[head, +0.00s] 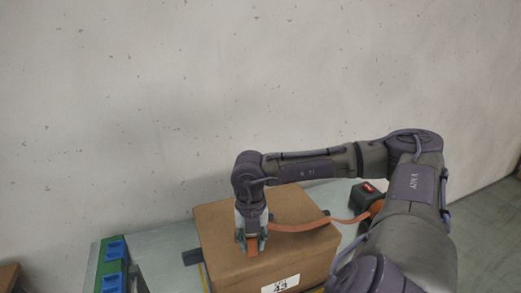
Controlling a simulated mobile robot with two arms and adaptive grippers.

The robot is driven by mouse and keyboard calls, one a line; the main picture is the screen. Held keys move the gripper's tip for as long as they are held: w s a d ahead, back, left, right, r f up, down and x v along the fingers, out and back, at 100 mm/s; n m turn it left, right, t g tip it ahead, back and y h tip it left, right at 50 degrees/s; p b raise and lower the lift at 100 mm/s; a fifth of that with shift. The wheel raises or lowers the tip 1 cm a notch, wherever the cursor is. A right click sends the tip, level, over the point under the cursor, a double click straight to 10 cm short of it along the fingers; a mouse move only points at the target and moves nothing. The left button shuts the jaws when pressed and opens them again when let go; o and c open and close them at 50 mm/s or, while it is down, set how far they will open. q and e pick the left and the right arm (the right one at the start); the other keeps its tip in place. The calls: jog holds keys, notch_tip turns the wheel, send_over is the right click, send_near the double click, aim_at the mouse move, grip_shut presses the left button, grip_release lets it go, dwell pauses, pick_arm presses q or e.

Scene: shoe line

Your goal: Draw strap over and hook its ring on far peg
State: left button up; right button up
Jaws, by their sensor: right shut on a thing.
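An orange strap (300,226) runs across the top of a brown cardboard box (220,228). Its right part reaches past the box's right edge to a dark unit with orange parts (367,195), partly behind my right arm. My right gripper (252,245) points down over the left part of the box top and is shut on the strap's end, an orange piece showing between its fingers. I cannot make out the ring. A small dark block (192,257) sits at the box's left side; I cannot tell whether it bears the peg. My left gripper is not in view.
The box stands on a grey table (160,254) against a speckled wall. A label (281,284) is on the box's front.

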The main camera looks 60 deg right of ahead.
jog(key=shift+w+a+p, duration=1.5)
jog(key=shift+w+a, duration=2.5)
jog(key=shift+a, duration=2.8)
jog(key=shift+w+a+p, duration=1.45)
jog(key=shift+w+a, duration=2.5)
jog(key=shift+a, duration=2.85)
notch_tip(320, 180, down, 18)
jog(key=b, duration=1.3)
jog(key=w+d+f+b, duration=0.2)
jog(key=w+d+b, duration=0.4)
jog(key=w, duration=0.3)
jog(key=shift+w+d+b, duration=0.25)
jog(key=shift+b, duration=0.45)
